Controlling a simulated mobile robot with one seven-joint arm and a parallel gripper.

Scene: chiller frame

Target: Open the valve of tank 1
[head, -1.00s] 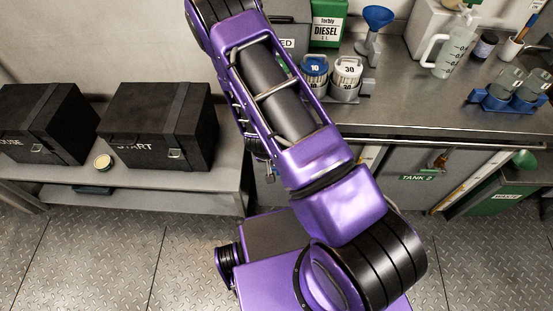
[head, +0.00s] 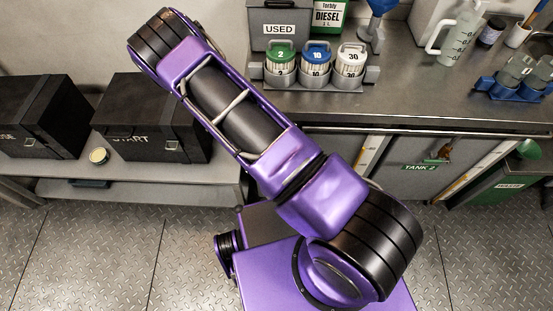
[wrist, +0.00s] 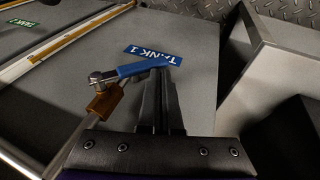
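In the wrist view, the tank 1 valve has a brass body (wrist: 105,100) and a blue lever (wrist: 143,67). The lever points right, across the front of a grey panel, just below the blue TANK 1 label (wrist: 152,54). My gripper (wrist: 161,72) has its two dark fingers close together, with their tips at the outer half of the lever. The tips overlap the lever's lower edge in the picture; I cannot tell whether they touch it. In the head view, the tank 1 valve and my gripper are hidden.
A TANK 2 label (head: 426,167) and its valve (head: 441,152) are on the cabinet front. A bench (head: 420,105) above holds canisters and bottles. Black boxes (head: 150,120) stand on a low shelf at left. A grey angled frame (wrist: 275,75) is right of the panel.

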